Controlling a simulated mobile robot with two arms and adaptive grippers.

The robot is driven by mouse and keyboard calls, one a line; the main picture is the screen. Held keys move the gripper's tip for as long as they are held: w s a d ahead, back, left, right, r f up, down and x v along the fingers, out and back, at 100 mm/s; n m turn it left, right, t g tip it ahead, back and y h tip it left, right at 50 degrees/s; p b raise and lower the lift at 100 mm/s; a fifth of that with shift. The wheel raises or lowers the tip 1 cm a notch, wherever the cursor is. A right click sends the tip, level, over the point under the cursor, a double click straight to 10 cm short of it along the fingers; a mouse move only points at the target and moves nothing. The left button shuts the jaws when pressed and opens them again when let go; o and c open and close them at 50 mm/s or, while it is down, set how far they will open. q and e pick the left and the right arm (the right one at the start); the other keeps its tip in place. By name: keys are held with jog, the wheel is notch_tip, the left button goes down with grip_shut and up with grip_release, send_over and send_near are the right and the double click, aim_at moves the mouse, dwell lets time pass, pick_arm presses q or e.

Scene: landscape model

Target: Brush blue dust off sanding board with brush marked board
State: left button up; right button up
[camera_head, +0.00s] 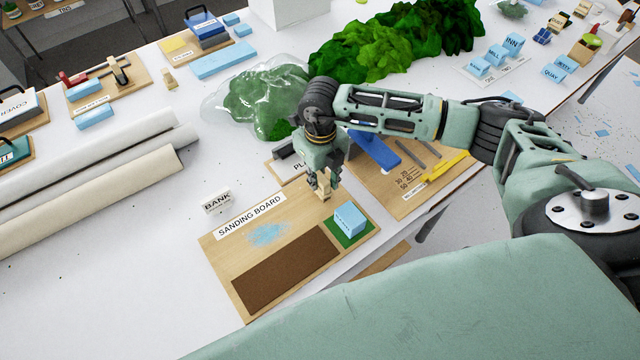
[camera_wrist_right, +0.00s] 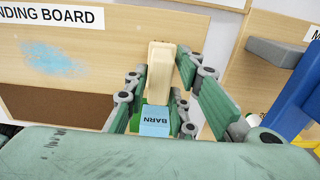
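The sanding board (camera_head: 225,255) lies at the front table edge. A patch of blue dust (camera_head: 268,235) is on its bare wood, above a dark brown strip (camera_head: 285,270). The dust also shows in the right wrist view (camera_wrist_right: 52,60). My right gripper (camera_head: 322,184) is low over the board's upper right part. A pale wooden piece, apparently the brush (camera_wrist_right: 160,72), is between its fingers; whether they press on it is unclear. No "board" mark is readable on it. My left gripper is not in view.
A blue BARN block (camera_head: 348,219) stands on a green square at the board's right, close to my right gripper. A tool board (camera_head: 415,185) lies to the right. White table is free to the left.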

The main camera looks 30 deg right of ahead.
grip_shut()
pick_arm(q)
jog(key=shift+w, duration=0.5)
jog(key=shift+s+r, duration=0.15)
pick_arm(e)
jog(key=shift+r, duration=0.15)
jog(key=shift+r+p, duration=0.5)
jog(key=shift+r, duration=0.1)
jog(key=shift+r+p, duration=1.35)
jog(key=shift+r, duration=0.85)
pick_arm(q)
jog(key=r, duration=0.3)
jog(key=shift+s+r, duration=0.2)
pick_arm(e)
jog(key=shift+r, duration=0.1)
